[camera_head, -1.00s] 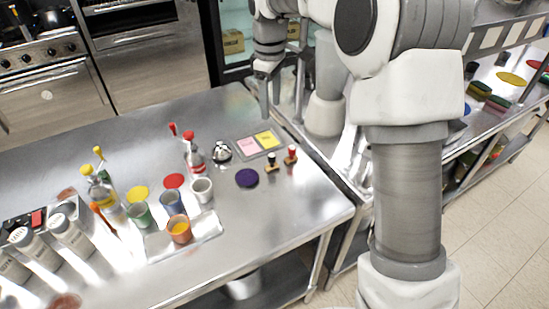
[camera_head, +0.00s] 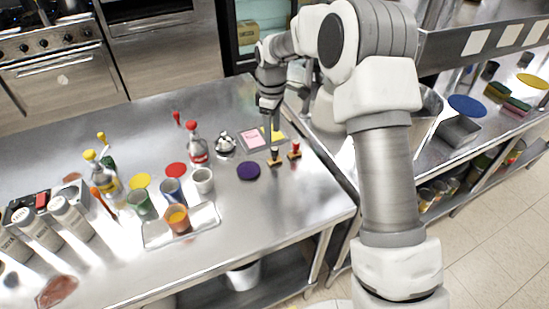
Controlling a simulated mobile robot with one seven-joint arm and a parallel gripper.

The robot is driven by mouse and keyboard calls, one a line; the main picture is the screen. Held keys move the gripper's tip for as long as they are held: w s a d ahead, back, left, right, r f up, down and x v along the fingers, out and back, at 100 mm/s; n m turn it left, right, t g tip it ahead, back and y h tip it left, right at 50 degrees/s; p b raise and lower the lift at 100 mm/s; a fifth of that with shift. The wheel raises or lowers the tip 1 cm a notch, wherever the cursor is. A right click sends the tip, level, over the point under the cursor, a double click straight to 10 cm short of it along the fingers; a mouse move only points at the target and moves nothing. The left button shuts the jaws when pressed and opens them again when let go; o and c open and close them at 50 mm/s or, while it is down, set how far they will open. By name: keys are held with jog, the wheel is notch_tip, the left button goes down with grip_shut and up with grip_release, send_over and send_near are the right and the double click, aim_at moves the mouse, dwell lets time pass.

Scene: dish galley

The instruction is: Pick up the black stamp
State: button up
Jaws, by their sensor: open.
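The black stamp (camera_head: 275,161) stands upright on the steel table, its wooden base showing. The red-handled stamp (camera_head: 295,151) stands just to its right. My gripper (camera_head: 273,143) points down directly over the black stamp, its fingers at or just above the black handle. The jaws are open. Whether the fingers are around the handle or only above it is too small to tell. The handle's top is partly hidden by the fingers.
A dark purple disc (camera_head: 248,171) lies left of the stamps. Pink and yellow note pads (camera_head: 252,139) lie behind them, and a silver bell (camera_head: 225,143) stands behind left. Cups and bottles fill the left. The table (camera_head: 290,203) is clear in front.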

aim_at(274, 148)
jog(key=shift+f, duration=0.75)
jog(key=f, duration=0.2)
jog(key=s+f, duration=0.1)
jog(key=f, duration=0.1)
jog(key=shift+d, duration=0.25)
jog(key=shift+f, duration=0.6)
grip_shut()
